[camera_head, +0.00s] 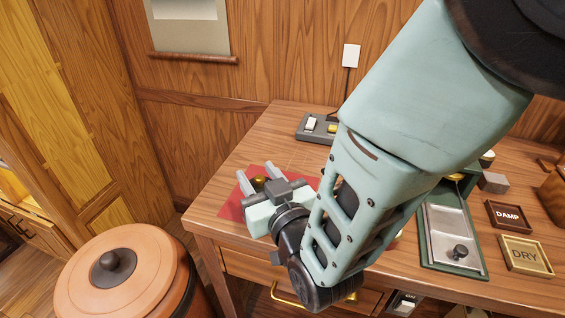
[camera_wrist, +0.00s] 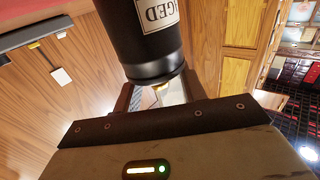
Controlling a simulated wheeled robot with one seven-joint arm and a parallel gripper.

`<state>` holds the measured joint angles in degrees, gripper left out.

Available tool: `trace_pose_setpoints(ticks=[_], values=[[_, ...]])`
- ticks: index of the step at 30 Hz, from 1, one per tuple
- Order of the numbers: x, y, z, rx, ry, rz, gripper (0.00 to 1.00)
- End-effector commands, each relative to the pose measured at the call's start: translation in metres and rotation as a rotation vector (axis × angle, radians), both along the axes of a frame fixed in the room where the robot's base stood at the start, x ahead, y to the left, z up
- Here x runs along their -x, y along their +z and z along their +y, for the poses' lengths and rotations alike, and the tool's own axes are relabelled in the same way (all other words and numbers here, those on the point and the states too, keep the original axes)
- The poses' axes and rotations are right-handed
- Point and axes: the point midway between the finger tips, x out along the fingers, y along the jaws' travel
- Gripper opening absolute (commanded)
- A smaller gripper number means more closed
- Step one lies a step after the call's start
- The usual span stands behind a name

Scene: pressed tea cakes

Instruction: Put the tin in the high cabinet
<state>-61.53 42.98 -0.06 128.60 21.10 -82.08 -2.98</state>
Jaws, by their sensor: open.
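A black tin (camera_wrist: 145,45) with a pale label whose visible letters end in "GED" fills the top middle of the wrist view. A small gold knob (camera_wrist: 160,87) shows at its near end. In the head view only a little of it shows, as a gold spot (camera_head: 259,181) between the fingers. My gripper (camera_head: 258,176) is open over the red mat (camera_head: 231,208) at the table's left end, its fingers on either side of the tin. I cannot tell whether they touch it. Wooden cabinet panels (camera_wrist: 245,35) show in the wrist view; I cannot tell if they are the high cabinet.
My arm hides the middle of the wooden table (camera_head: 222,228). A grey switch box (camera_head: 316,128) stands at the back. A green tray (camera_head: 428,242) and the DAMP (camera_head: 508,215) and DRY (camera_head: 525,255) trays lie right. A round lidded orange container (camera_head: 140,275) stands left of the table.

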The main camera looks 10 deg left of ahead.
Motion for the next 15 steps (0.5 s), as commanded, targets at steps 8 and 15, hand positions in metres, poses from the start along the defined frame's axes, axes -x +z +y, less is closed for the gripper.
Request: trace_pose_setpoints(ticks=[8, 15], values=[[0.0002, -0.0001, -0.0003, 0.000, 0.000, 0.000, 0.05], [0.0003, 0.0002, -0.0003, -0.001, 0.000, -0.001, 0.00]])
